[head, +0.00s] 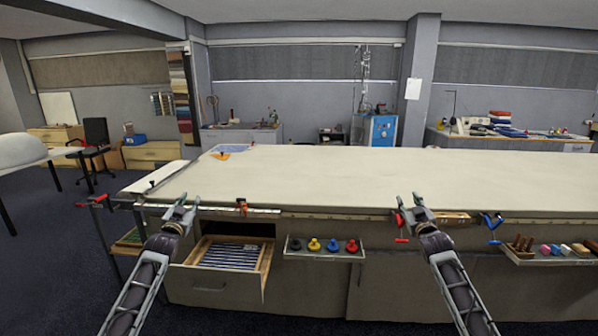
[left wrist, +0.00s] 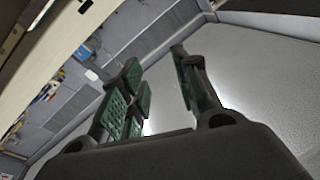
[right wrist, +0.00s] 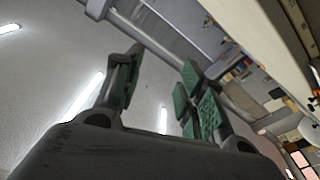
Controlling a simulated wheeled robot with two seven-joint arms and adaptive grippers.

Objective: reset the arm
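My left gripper (head: 181,212) is raised in front of the table's front edge, above the open drawer, in the head view. In the left wrist view its green-padded fingers (left wrist: 158,95) stand apart with nothing between them. My right gripper (head: 411,212) is raised in front of the table edge further right. In the right wrist view its fingers (right wrist: 155,90) are also apart and empty. Both wrist cameras look up toward the ceiling and walls.
The long cloth table (head: 350,178) has a wide bare top. An open drawer (head: 227,255) holds blue-and-white items. A tray (head: 324,256) carries several coloured knobs. Another tray (head: 548,261) holds coloured blocks. Clamps, one blue (head: 492,222), sit along the front edge.

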